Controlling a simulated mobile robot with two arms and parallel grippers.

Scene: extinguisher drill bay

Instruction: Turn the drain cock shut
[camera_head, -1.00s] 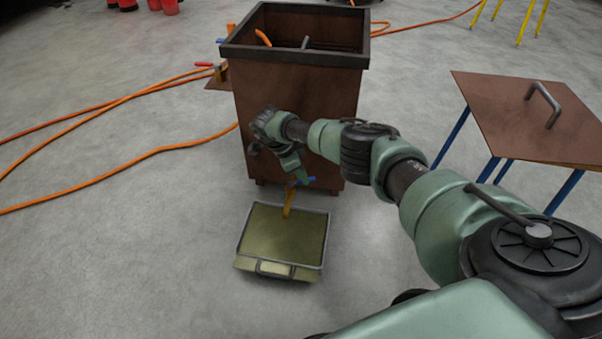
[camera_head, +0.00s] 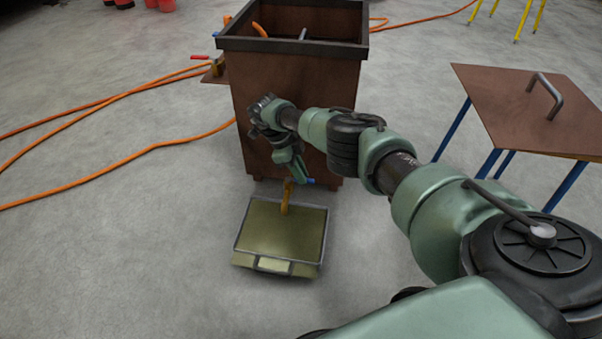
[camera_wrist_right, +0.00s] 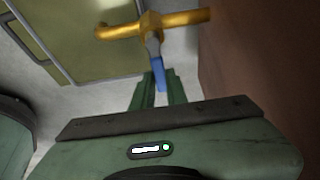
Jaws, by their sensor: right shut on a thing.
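The drain cock (camera_head: 287,193) is brass and sits low on the front of the brown tank (camera_head: 300,110), its spout over the tray. In the right wrist view the brass cock (camera_wrist_right: 151,25) runs out from the brown wall, and its blue lever (camera_wrist_right: 158,72) points toward my gripper. My right gripper (camera_head: 300,178) is at the cock, shut on the blue lever; its fingers (camera_wrist_right: 156,90) lie on both sides of the lever's end. In the head view only a small blue bit (camera_head: 310,181) shows beside the fingers. My left gripper is not in view.
A shallow tray (camera_head: 238,238) with a grey rim lies on the floor below the cock. A brown-topped table (camera_head: 500,100) with a grey handle stands at right. Orange hoses (camera_head: 110,165) cross the floor at left. A red-handled fitting (camera_head: 203,57) stands beside the tank.

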